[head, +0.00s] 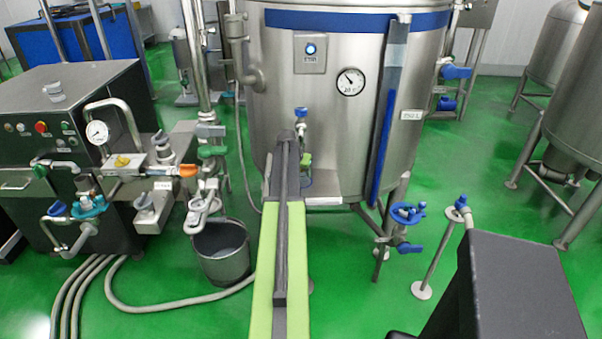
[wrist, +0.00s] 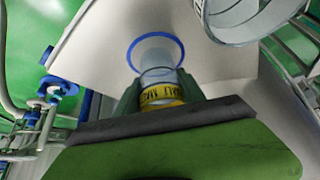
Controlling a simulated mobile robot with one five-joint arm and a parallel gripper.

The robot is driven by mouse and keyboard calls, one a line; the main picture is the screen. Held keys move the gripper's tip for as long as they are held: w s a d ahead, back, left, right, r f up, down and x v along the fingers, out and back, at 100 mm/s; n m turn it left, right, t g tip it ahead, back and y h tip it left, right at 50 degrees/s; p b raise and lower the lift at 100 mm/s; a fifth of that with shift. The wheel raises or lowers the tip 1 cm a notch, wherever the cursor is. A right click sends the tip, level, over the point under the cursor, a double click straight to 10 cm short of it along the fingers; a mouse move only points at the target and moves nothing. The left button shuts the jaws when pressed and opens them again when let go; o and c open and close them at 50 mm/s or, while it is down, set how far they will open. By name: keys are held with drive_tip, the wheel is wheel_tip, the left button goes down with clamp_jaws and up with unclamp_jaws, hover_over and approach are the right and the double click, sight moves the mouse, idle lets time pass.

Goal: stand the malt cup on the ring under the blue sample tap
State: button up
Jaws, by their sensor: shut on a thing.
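The malt cup (wrist: 162,94), clear with a yellow lettered band, is between the dark green fingers of my gripper (wrist: 160,88) in the wrist view. My gripper is shut on it. A blue ring (wrist: 181,47) shows on a pale surface just beyond the cup, which overlaps its near side. I cannot tell whether the cup touches the surface. The blue sample tap (head: 301,115) is on the front of the steel tank (head: 345,135) in the head view. There my arm reaches toward it and hides most of the gripper area, the cup and the ring.
A dial gauge (head: 350,82) and a blue-striped upright (head: 385,125) are on the tank front. A grey bucket (head: 222,262) and hoses stand left of my arm. Blue-handled valves (head: 408,212) stand right. A round metallic thing (wrist: 245,22) is close in the wrist view's top right.

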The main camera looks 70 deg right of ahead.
drive_tip(key=shift+f, duration=0.2)
drive_tip(key=o, duration=1.5)
drive_tip(key=shift+r, duration=0.1)
drive_tip(key=shift+c, duration=0.2)
drive_tip(key=shift+r, duration=0.1)
drive_tip(key=shift+r, duration=0.25)
drive_tip(key=p+v, duration=1)
drive_tip(key=v, duration=0.1)
drive_tip(key=shift+a+r, duration=0.25)
